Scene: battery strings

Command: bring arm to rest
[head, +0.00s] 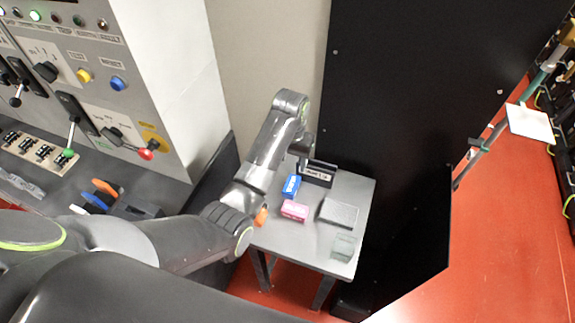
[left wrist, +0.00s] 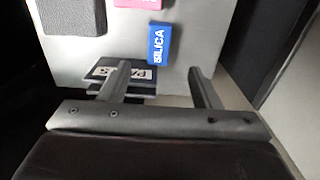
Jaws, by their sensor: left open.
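My left arm reaches in from the left in the head view and bends down over a small grey table (head: 318,241). My left gripper (head: 303,163) is at the table's far side, close to a black labelled holder (head: 318,173), and its fingers are partly hidden. In the left wrist view the gripper (left wrist: 159,70) is open, its two fingers wide apart with nothing held. One finger overlaps the black holder (left wrist: 103,72) in that picture; contact cannot be told. A blue box marked SILICA (left wrist: 160,45) lies just beyond the fingertips. My right gripper is not seen.
The table also holds the blue box (head: 291,187), a pink box (head: 294,211), a dark grey block (head: 339,213) and a clear container (head: 343,247). An orange item (head: 261,216) shows beside my arm. A control panel (head: 75,75) stands left; a black panel (head: 400,110) stands right.

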